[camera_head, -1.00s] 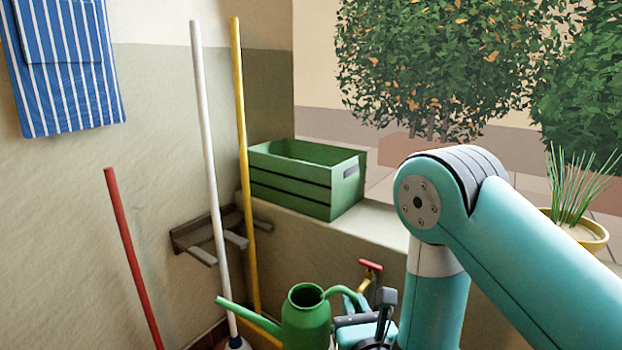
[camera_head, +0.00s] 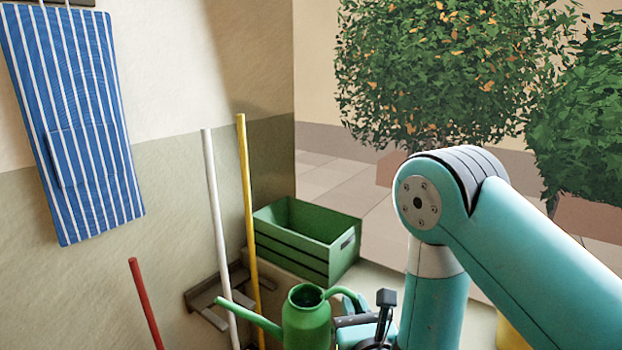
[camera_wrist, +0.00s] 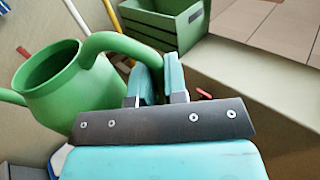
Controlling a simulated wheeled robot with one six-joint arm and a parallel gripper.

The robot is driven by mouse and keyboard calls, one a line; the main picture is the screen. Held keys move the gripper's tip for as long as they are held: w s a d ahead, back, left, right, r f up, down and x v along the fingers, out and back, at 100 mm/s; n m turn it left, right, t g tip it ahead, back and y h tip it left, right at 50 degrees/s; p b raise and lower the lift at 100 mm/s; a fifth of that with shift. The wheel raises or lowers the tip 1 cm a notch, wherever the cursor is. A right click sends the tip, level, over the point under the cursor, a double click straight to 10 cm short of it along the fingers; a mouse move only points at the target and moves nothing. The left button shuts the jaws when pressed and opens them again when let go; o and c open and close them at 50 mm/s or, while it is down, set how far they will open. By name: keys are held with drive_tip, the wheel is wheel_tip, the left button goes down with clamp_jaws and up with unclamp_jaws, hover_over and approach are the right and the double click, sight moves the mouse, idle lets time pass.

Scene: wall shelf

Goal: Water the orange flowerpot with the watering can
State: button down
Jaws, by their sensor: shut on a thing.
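The green watering can (camera_head: 306,325) is upright at the bottom of the head view, its spout pointing left and its handle to the right. Its open top faces up; the inside is dark. In the wrist view the can (camera_wrist: 60,95) stands left of my gripper (camera_wrist: 160,78), whose fingers are closed around the curved handle. In the head view my gripper (camera_head: 356,306) is partly hidden by its own parts. I cannot make out an orange flowerpot for certain; brownish-orange planters (camera_head: 592,216) show under the bushes, partly behind my arm.
A green crate (camera_head: 305,245) sits on the ledge behind the can. Red (camera_head: 143,300), white (camera_head: 213,190) and yellow (camera_head: 247,190) poles stand at the left wall, near a dark rack (camera_head: 205,305). A striped apron (camera_head: 80,130) hangs there. A yellow thing (camera_head: 510,335) is mostly hidden by my arm.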

sight(355, 295)
wheel_tip(355, 295, up, 5)
drive_tip(key=p, duration=0.3)
drive_tip(key=shift+r, duration=0.1)
